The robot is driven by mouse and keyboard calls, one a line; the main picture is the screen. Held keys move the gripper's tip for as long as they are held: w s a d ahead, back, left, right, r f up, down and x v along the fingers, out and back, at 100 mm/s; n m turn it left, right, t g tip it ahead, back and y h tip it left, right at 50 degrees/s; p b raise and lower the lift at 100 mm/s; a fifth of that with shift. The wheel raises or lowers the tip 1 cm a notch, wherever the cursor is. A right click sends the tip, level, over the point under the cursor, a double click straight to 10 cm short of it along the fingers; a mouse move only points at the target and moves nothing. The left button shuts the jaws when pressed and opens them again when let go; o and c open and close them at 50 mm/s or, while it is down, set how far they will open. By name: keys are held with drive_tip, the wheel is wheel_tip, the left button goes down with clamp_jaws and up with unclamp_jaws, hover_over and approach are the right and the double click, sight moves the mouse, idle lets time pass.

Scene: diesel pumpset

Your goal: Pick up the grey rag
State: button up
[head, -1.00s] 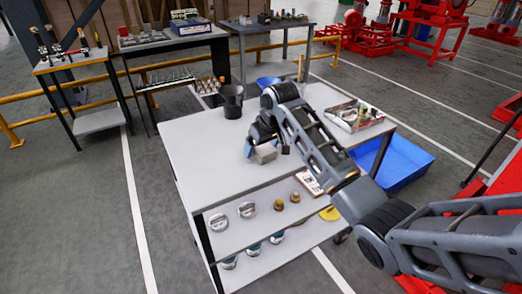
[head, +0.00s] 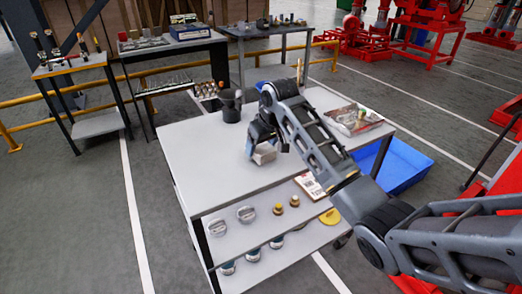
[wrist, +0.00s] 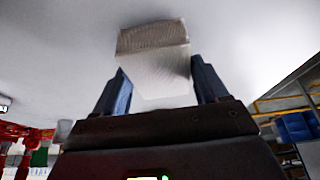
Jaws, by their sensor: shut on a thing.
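The grey rag (head: 264,153) is a small pale block-like bundle on the white-grey top of the workbench (head: 205,165). My gripper (head: 262,146) comes down over it from above. In the wrist view the rag (wrist: 154,55) sits between the two blue fingers of my gripper (wrist: 155,85), which are shut on it. I cannot tell whether the rag still touches the bench top.
A dark cup (head: 231,105) stands behind the gripper on the bench. A blue bin (head: 405,168) is beside the bench. The left part of the top is clear. Metal parts (head: 246,214) lie on the shelf below.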

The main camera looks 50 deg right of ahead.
sight(262, 146)
wheel_tip(262, 146, up, 3)
drive_tip(key=shift+s+d+r, duration=0.1)
drive_tip(key=shift+r, duration=0.05)
drive_tip(key=s+d+r+b, duration=0.1)
drive_tip(key=s+d+r, duration=0.3)
drive_tip(key=s, duration=0.6)
wheel_tip(262, 146, up, 2)
drive_tip(key=shift+d+r, duration=0.2)
drive_tip(key=shift+r, duration=0.05)
drive_tip(key=shift+s+r, duration=0.1)
drive_tip(key=shift+s, duration=0.15)
drive_tip(key=shift+c, duration=0.6)
drive_tip(key=o, duration=0.5)
drive_tip(key=c, duration=0.3)
drive_tip(key=shift+d, duration=0.1)
